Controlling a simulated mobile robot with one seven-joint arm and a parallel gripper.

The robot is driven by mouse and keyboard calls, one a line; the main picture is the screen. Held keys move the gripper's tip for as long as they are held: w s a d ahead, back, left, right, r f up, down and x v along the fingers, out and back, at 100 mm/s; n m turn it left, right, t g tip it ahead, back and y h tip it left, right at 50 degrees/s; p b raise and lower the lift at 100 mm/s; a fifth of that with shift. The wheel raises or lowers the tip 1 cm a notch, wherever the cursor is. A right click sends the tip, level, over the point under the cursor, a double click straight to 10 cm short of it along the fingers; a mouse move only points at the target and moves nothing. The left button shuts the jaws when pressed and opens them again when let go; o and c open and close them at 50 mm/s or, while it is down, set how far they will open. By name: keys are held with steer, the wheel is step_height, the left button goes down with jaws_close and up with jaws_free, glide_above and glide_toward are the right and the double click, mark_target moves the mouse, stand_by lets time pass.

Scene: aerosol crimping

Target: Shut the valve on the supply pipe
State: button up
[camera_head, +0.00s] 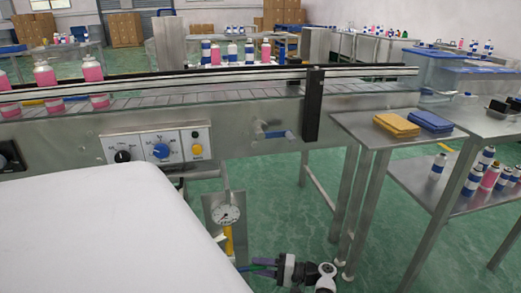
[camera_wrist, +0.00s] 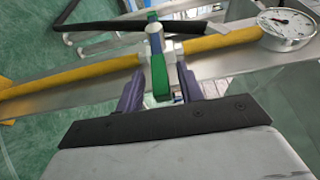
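The yellow supply pipe (camera_wrist: 75,80) runs slantwise across the wrist view, and a short length of it (camera_head: 229,240) shows low in the head view. A valve (camera_wrist: 155,45) with a whitish body and a green lever handle (camera_wrist: 160,80) sits on it. In the wrist view the lever runs across the line of the pipe towards me. My gripper (camera_wrist: 159,92) is open, with one finger on each side of the green lever and gaps showing beside it. In the head view my gripper (camera_head: 258,267) is small at the bottom, and the valve is largely hidden there.
A round pressure gauge (camera_wrist: 287,28) is beside the pipe, on a metal panel below the conveyor (camera_head: 227,214). A control box (camera_head: 157,148) with knobs is above it. Green floor is open between.

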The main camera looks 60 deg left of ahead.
steer(key=b+v, duration=0.1)
steer(key=v, duration=1.2)
steer(key=shift+w+d, duration=0.2)
steer(key=shift+w, duration=0.05)
steer(key=shift+f, duration=0.1)
